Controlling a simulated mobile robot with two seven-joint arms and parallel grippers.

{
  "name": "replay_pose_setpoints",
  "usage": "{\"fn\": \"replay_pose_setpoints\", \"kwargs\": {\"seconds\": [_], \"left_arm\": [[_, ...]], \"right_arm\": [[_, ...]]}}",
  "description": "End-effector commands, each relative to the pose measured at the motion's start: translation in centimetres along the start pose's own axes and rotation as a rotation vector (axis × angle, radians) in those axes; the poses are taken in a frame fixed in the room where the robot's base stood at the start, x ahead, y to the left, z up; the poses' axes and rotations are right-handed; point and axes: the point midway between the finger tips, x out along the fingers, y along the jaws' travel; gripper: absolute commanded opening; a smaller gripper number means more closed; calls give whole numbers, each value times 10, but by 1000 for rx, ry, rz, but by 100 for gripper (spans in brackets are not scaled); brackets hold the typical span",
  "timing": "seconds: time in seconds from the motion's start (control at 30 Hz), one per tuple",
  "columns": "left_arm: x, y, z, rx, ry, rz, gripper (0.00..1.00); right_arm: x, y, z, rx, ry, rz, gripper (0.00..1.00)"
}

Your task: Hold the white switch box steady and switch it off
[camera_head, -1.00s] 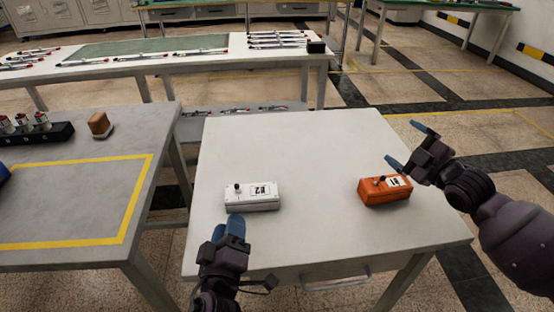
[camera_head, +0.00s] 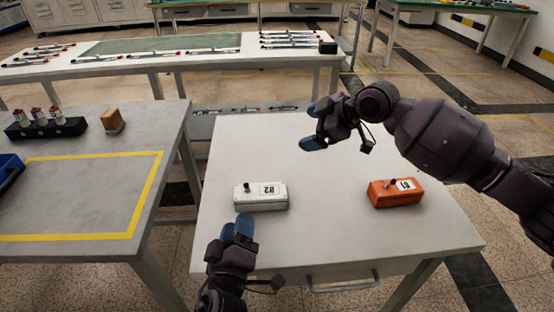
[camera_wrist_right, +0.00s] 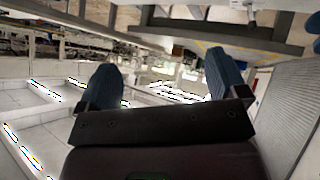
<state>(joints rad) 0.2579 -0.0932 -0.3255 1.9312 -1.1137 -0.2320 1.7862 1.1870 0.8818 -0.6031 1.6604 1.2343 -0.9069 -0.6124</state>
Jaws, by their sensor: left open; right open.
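The white switch box (camera_head: 262,197) lies on the white table in the head view, with a small dark toggle (camera_head: 247,187) near its left end and a printed label on top. My left gripper (camera_head: 238,226) is open just in front of the box; whether it touches the box I cannot tell. My right gripper (camera_head: 312,126) is open and empty above the table's far part, behind and to the right of the white box. Its two blue fingers also show apart in the right wrist view (camera_wrist_right: 165,82), with nothing between them.
An orange switch box (camera_head: 396,193) sits on the right of the white table (camera_head: 330,222). A grey table with a yellow outline (camera_head: 153,185), a black rack (camera_head: 45,128) and a wooden block (camera_head: 112,121) stands at left. The table between the boxes is clear.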

Motion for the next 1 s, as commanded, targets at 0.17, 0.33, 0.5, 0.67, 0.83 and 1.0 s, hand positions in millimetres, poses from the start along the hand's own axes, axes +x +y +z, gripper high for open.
{"fn": "replay_pose_setpoints", "kwargs": {"seconds": [0.17, 0.33, 0.5, 0.67, 0.83, 1.0], "left_arm": [[0, 0, 0, 0, 0, 1, 43], [0, 1, 0, 0, 1, 1, 43], [0, 0, 0, 0, 0, 1, 43], [0, 0, 0, 0, 0, 1, 43], [0, 0, 0, 0, 0, 0, 43], [0, 0, 0, 0, 0, 0, 43]], "right_arm": [[38, -45, -18, -26, -158, -235, 92], [54, -75, -26, -60, -292, -390, 92], [58, -90, -28, -80, -363, -464, 92], [65, -96, -25, -84, -380, -482, 92], [83, -106, -17, -83, -379, -482, 92], [106, -118, -7, -83, -378, -480, 92]]}}
